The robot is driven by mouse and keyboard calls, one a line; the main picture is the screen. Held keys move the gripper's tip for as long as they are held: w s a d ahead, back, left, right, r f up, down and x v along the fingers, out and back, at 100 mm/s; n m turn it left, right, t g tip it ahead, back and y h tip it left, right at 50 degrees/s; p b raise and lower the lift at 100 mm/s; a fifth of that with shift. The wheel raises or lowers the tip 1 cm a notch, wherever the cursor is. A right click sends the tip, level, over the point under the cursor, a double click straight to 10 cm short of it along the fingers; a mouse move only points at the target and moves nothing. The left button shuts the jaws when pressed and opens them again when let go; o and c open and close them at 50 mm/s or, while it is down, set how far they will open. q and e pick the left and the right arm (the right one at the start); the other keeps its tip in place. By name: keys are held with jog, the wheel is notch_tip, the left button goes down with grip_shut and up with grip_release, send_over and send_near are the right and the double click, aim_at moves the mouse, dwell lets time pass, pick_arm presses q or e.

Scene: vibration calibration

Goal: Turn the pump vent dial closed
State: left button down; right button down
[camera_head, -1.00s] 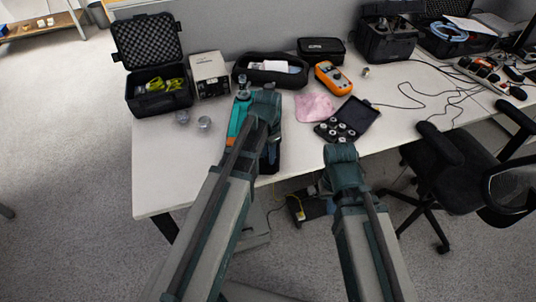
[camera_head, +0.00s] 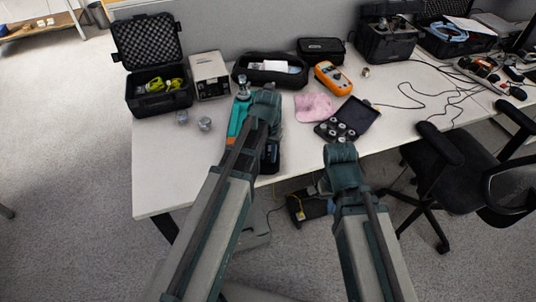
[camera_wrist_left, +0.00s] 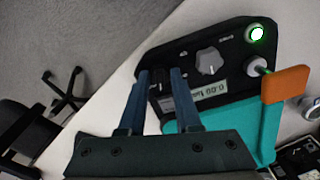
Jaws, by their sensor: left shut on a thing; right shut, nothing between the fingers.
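The pump is a teal body (camera_head: 236,122) with a dark control panel, standing at the table's front edge and partly hidden by my left arm. In the left wrist view its panel (camera_wrist_left: 230,42) carries a grey knob (camera_wrist_left: 209,61), a lit green button (camera_wrist_left: 256,33) and a small display (camera_wrist_left: 209,93). An orange part (camera_wrist_left: 286,84) sits at its side. My left gripper (camera_wrist_left: 159,76) has its two blue fingers on either side of a small black dial at the panel's near end. It is shut on this dial, which the fingers partly hide. My right gripper is hidden below its arm.
On the white table (camera_head: 165,180) stand an open black case (camera_head: 158,104), a beige box (camera_head: 209,75), two small jars (camera_head: 204,124), a pink cloth (camera_head: 314,107), an orange meter (camera_head: 332,78) and an open weight case (camera_head: 355,115). A black chair (camera_head: 450,165) stands at right.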

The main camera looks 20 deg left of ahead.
aim_at(268, 156)
pick_arm(q)
jog(key=n, duration=0.6)
jog(key=shift+n, duration=0.3)
jog(key=n, duration=0.5)
jog(key=shift+n, duration=0.4)
jog(key=c, duration=0.6)
grip_release()
notch_tip(268, 156, up, 14)
jog(key=p, duration=1.3)
jog(key=shift+p, duration=0.4)
